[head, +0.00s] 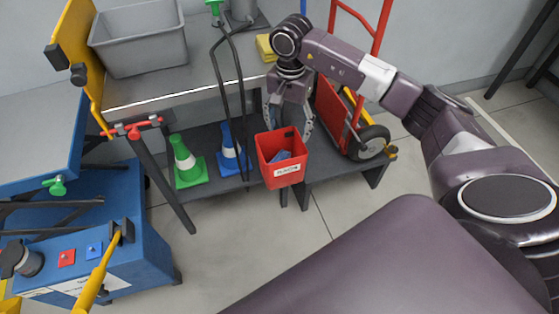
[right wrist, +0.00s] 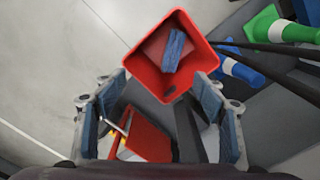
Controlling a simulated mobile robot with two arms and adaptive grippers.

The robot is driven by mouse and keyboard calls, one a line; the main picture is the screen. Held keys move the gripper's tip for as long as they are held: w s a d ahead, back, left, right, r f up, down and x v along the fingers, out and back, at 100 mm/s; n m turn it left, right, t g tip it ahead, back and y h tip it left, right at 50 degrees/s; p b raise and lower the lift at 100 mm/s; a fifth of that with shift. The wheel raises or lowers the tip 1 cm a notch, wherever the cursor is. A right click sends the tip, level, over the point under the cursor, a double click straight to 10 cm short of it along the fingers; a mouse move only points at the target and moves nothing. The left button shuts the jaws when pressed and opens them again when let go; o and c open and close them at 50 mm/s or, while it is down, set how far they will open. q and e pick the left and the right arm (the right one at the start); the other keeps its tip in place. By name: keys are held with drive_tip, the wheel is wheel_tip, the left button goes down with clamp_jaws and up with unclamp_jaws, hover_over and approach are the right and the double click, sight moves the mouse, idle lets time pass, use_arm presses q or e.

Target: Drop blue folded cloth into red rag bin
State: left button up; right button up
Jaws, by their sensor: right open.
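The red rag bin (head: 283,175) hangs or stands at the front edge of the grey bench's lower level in the head view, with a white label on its front. The blue folded cloth (head: 281,156) lies inside the bin. In the right wrist view the cloth (right wrist: 173,50) rests within the red walls of the bin (right wrist: 143,62). My right gripper (head: 289,130) is above and just behind the bin, its fingers spread. In the right wrist view the open fingers (right wrist: 160,125) have nothing between them in their grip. My left gripper is not in view.
A green cone (head: 186,162) and a blue cone (head: 230,152) stand on the lower shelf left of the bin. A grey tub (head: 140,45) and yellow cloths (head: 266,48) sit on the upper surface. A red hand truck (head: 335,110) stands right of the bin.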

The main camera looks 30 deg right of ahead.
wheel_tip(320, 180, up, 12)
idle(0.4)
idle(0.3)
